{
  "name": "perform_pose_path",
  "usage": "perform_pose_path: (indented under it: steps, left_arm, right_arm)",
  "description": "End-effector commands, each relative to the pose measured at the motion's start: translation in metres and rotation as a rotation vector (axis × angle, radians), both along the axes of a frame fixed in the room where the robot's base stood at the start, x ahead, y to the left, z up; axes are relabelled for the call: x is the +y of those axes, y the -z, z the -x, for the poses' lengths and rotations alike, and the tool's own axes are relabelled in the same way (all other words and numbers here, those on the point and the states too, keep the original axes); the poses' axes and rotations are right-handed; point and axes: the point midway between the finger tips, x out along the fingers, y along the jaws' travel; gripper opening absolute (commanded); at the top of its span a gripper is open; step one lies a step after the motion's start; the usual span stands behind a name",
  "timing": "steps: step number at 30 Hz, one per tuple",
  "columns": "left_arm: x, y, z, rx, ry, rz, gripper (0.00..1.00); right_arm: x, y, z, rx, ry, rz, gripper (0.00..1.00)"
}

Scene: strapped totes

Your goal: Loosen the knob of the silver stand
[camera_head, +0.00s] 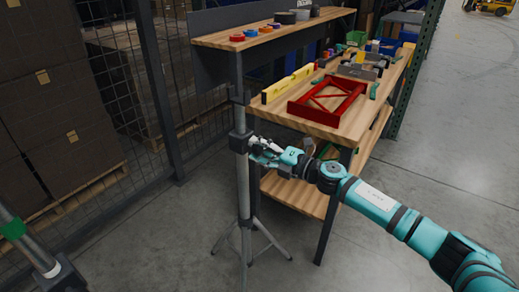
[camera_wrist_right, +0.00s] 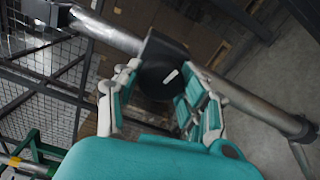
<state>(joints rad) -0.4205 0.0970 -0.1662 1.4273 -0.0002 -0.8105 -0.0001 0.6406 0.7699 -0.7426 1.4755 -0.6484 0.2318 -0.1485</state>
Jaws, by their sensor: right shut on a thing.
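The silver stand (camera_head: 243,190) is an upright grey pole on tripod legs, left of the workbench in the head view. A black collar (camera_head: 239,142) sits partway up the pole. My right gripper (camera_head: 257,150) reaches the collar from the right. In the right wrist view, the round black knob (camera_wrist_right: 160,82) with a small white mark lies between the fingers of my right gripper (camera_wrist_right: 161,76), which is shut on it. The stand's pole (camera_wrist_right: 112,35) runs diagonally behind the knob there. My left gripper is not in view.
A wooden workbench (camera_head: 275,113) holds a red frame (camera_head: 328,101) and a yellow level (camera_head: 287,85), close behind my right arm. A mesh fence (camera_head: 125,85) and stacked boxes stand to the left.

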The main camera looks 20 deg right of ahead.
Motion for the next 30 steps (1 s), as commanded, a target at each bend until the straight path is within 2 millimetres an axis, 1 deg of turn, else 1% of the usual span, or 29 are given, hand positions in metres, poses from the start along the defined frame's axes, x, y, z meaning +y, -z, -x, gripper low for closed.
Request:
perform_pose_path:
  steps: [3, 17, 23, 30]
  left_arm:
    - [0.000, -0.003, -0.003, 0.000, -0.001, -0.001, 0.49]
    - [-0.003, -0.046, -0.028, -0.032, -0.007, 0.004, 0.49]
    - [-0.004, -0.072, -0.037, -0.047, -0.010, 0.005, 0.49]
    - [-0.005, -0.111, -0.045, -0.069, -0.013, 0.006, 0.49]
  right_arm:
    - [0.001, 0.003, 0.001, -0.066, -0.003, 0.087, 0.08]
    - [0.000, 0.006, 0.000, -0.335, -0.003, 0.432, 0.08]
    - [0.000, 0.007, 0.000, -0.450, -0.003, 0.582, 0.08]
    - [-0.001, 0.008, 0.000, -0.591, -0.005, 0.762, 0.08]
